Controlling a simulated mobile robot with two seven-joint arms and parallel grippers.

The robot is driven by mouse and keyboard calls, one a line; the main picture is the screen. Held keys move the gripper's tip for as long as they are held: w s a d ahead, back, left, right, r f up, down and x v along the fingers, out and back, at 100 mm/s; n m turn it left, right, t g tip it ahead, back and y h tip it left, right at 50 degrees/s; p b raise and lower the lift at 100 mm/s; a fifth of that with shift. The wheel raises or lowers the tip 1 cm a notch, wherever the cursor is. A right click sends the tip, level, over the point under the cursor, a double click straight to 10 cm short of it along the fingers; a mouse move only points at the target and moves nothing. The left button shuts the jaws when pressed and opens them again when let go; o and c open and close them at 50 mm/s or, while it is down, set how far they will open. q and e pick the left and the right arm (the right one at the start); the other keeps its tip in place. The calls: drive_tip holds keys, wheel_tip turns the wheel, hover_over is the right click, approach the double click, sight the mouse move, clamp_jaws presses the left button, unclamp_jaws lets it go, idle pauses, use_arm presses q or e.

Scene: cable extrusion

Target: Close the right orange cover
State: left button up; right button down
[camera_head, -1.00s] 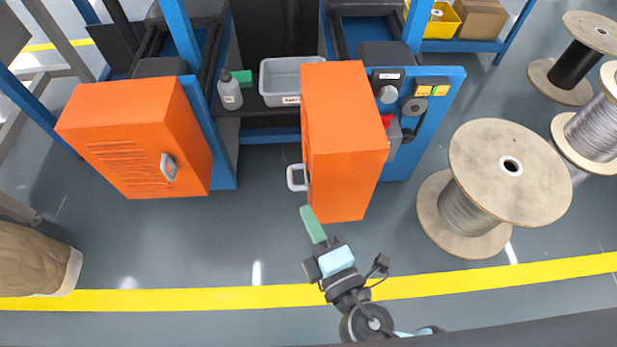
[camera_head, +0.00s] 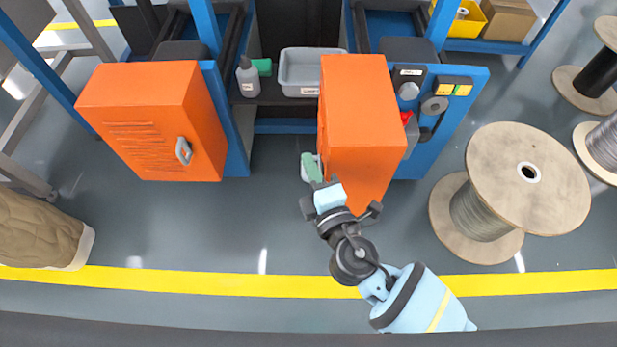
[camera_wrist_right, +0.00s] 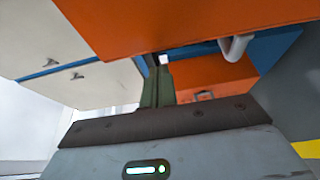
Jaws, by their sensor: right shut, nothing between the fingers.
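The right orange cover (camera_head: 360,120) is a boxy orange door that stands swung out from the blue machine frame. In the head view its grey handle, on the left face, is mostly hidden by my right gripper (camera_head: 311,165). The green fingers are closed and empty beside that left face; I cannot tell whether they touch it. In the right wrist view the closed fingers (camera_wrist_right: 157,85) show below a large orange panel (camera_wrist_right: 150,25), with a grey handle (camera_wrist_right: 236,48) to their right. My left gripper is not in view.
Another orange cover (camera_head: 150,120) with a grey handle is at the left. A grey bin (camera_head: 300,88) and a bottle (camera_head: 248,80) stand between the covers. A large cable spool (camera_head: 525,170) stands at the right.

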sight(350, 144)
drive_tip(key=shift+d+r, duration=0.1)
drive_tip(key=shift+d, duration=1.15)
